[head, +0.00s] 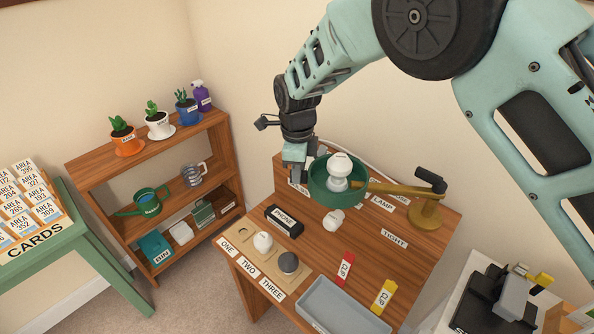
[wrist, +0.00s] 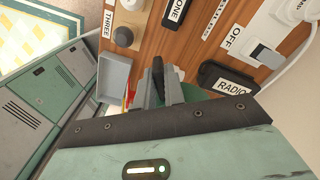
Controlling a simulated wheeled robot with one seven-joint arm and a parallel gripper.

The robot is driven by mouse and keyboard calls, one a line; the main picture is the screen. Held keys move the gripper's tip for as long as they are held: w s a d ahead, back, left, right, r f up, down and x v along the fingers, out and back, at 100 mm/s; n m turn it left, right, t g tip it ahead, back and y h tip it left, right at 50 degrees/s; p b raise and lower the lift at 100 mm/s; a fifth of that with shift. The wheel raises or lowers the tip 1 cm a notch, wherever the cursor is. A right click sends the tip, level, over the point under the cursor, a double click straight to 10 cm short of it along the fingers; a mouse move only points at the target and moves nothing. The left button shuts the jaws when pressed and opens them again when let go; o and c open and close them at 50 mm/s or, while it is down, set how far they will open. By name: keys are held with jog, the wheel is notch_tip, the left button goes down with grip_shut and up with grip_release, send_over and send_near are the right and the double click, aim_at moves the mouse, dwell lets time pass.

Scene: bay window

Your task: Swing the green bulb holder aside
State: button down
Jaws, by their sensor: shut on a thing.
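The green bulb holder (head: 318,190) is an upturned bowl-shaped shade with a white bulb (head: 338,172) inside. It sits at the end of a brass lamp arm (head: 385,189), above the wooden desk. My gripper (head: 295,166) reaches down to the holder's left rim and is shut on it. In the wrist view my gripper (wrist: 163,92) hides most of the contact, and only a bit of green shows beside the fingers. The lamp's base (head: 426,215) stands at the desk's right.
On the desk (head: 330,255) are a loose white bulb (head: 333,220), a black PHONE box (head: 284,221), numbered bulb seats, a red tag (head: 345,268), a yellow tag (head: 384,296) and a grey tray (head: 340,308). A RADIO box (wrist: 229,80) shows in the wrist view. Shelves (head: 150,170) stand left.

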jog(key=c, duration=1.5)
grip_release()
jog(key=shift+r, duration=0.1)
notch_tip(320, 180, up, 17)
jog(key=b, duration=0.4)
jog(key=shift+r, duration=0.15)
jog(key=s+d+f+n, duration=0.2)
jog(key=s+d+n, duration=0.4)
jog(key=s+n, duration=0.3)
jog(key=s+d+f+n, duration=0.2)
jog(key=s+d+n, duration=0.4)
jog(key=s, duration=0.5)
jog(key=s+d+f+n, duration=0.2)
jog(key=s+d+n, duration=0.4)
jog(key=s+n, duration=0.5)
jog(key=shift+s+f+n+y, duration=0.1)
jog(key=shift+f+n+y, duration=0.05)
jog(key=shift+n+y, duration=0.15)
